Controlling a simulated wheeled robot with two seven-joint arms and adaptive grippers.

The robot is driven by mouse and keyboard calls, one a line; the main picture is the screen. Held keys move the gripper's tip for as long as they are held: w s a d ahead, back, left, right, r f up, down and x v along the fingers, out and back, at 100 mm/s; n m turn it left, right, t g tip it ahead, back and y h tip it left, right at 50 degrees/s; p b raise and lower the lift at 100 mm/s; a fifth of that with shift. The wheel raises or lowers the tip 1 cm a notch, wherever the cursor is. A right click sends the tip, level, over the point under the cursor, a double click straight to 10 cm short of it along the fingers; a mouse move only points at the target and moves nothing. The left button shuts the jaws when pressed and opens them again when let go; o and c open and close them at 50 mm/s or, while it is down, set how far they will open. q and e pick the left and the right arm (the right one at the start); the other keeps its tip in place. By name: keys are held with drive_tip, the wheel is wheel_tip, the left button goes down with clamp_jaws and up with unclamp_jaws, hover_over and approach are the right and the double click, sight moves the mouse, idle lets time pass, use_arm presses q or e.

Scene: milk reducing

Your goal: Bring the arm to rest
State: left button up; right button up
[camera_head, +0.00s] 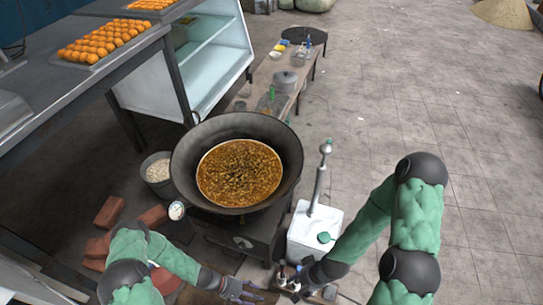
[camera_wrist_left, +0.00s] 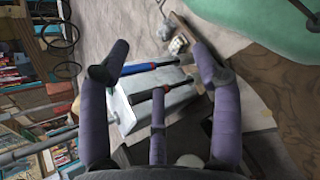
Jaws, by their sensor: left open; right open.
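My left arm comes in at the bottom left of the head view, and its left gripper (camera_head: 247,292) is low in front of the stove. In the left wrist view the purple fingers of the left gripper (camera_wrist_left: 155,62) are spread wide with nothing between them. My right arm, in a green sleeve, bends in from the right of the head view. The right gripper (camera_head: 290,281) is open, just below the white box (camera_head: 307,243), close to the left gripper. Small dark and white items lie around its fingers, too small to identify.
A large wok (camera_head: 180,163) of brown bubbling food sits on a dark stove (camera_head: 240,238). Red bricks (camera_head: 109,212) and a bucket (camera_head: 157,173) stand left of it. A low bench (camera_head: 287,82) with pots is behind. The tiled floor (camera_head: 440,120) at right is clear.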

use_arm(q)
drive_tip(key=a+r+m+t+y+p, duration=0.2)
drive_tip(key=r+y, duration=0.4)
drive_tip(key=r, duration=1.3)
drive_tip(key=a+m+p, duration=0.1)
drive_tip(key=m, duration=0.1)
drive_tip(key=shift+w+a+r+m+y, duration=0.15)
drive_tip(key=shift+w+r+m+y, duration=0.05)
drive_tip(key=shift+w+m+y, duration=0.2)
